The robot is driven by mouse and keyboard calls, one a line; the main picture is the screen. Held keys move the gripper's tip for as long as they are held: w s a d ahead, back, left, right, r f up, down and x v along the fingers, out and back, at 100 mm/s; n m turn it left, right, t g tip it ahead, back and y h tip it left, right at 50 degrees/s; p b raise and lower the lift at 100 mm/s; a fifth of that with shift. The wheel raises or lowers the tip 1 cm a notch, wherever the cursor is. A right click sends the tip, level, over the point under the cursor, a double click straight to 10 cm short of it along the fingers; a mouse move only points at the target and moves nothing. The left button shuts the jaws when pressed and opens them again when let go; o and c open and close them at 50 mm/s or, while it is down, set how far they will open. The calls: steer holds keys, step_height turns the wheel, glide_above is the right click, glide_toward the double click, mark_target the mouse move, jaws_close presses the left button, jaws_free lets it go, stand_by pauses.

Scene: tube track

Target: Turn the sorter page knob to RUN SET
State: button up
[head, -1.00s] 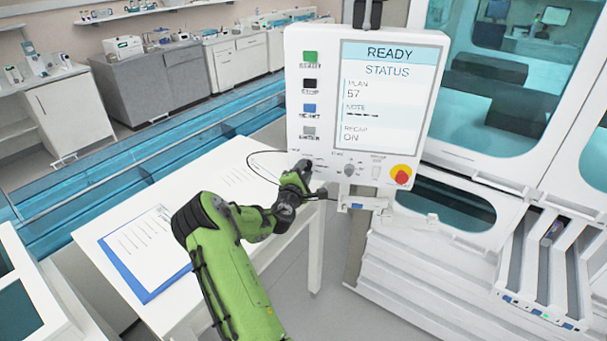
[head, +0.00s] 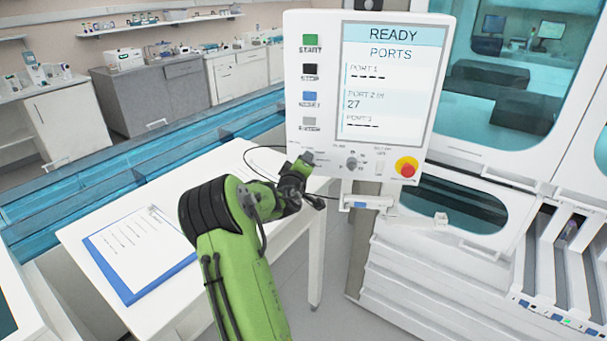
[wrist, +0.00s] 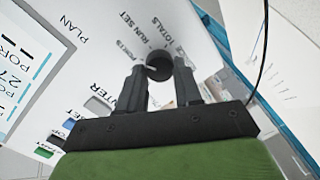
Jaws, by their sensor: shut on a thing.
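The sorter page knob (wrist: 159,66) is a dark round knob on the white panel in the wrist view. The labels PORTS, RUN SET and TOTALS are printed around it. A pale mark shows on its left side, toward PORTS. My gripper (wrist: 161,84) is shut on the knob, one finger on each side. In the head view my gripper (head: 304,166) is at the panel's lower left, and the knob is mostly hidden there. The screen (head: 382,85) reads READY and PORTS, with 27 at PORT 2.
Another knob (head: 352,162) and a red-on-yellow stop button (head: 406,168) are to the right on the same panel. Several coloured buttons run up its left side, including a green one (head: 310,40). A white table (head: 215,185) with a clipboard (head: 137,250) stands at the left.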

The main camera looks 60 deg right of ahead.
steer(key=m+b, duration=0.3)
steer(key=b, duration=0.1)
steer(key=m+t+b, duration=0.1)
steer(key=m+b, duration=0.2)
steer(key=b, duration=0.1)
steer(key=shift+s+f+m+y, duration=0.1)
steer(key=shift+s+m+y, duration=0.05)
steer(key=shift+m+y, duration=0.15)
steer(key=shift+b, duration=0.3)
steer(key=o, duration=1)
steer(key=shift+o, duration=0.2)
steer(key=b+v, duration=0.1)
steer(key=v, duration=1.4)
steer(key=shift+s+a, duration=0.15)
steer(key=shift+a, duration=0.2)
